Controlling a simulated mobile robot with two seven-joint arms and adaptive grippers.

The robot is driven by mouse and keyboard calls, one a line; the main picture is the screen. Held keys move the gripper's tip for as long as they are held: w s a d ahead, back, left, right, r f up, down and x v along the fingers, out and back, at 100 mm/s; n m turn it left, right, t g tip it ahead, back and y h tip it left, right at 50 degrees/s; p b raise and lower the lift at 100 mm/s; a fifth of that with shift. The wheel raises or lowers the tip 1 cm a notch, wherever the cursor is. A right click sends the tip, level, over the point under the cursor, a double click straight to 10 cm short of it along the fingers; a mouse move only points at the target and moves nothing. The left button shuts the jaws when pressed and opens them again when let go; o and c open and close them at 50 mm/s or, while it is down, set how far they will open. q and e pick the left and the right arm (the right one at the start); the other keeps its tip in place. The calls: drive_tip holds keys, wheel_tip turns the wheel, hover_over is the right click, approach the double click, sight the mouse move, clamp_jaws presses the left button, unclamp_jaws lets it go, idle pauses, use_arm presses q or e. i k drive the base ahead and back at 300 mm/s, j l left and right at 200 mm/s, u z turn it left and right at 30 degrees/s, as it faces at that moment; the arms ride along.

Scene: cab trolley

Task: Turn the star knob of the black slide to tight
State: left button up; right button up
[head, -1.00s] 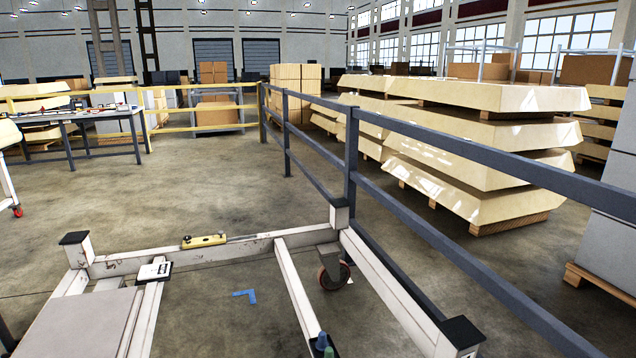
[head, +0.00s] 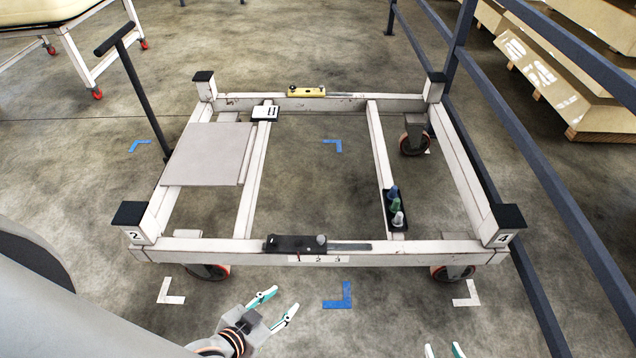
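The black slide (head: 290,245) sits on the front beam of the white trolley frame (head: 180,250), above a label with the numbers 1, 2 and 3. A small dark knob stands at its left end and a rounded grey knob (head: 321,240) at its right end. I cannot tell which is the star knob or how tight it is. My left gripper (head: 276,308) is open and empty, in front of and below the front beam, apart from the slide. My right gripper (head: 444,350) shows only its two spread fingertips at the bottom edge, right of the slide.
A yellow slide (head: 306,91) sits on the back beam. A tray (head: 398,225) with coloured bottles is on the right crossbar. A grey panel (head: 207,152) covers the left side. A dark railing (head: 520,155) runs along the right. Black-capped posts stand at the corners.

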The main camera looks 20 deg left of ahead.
sight(273, 238)
drive_tip(key=u, duration=1)
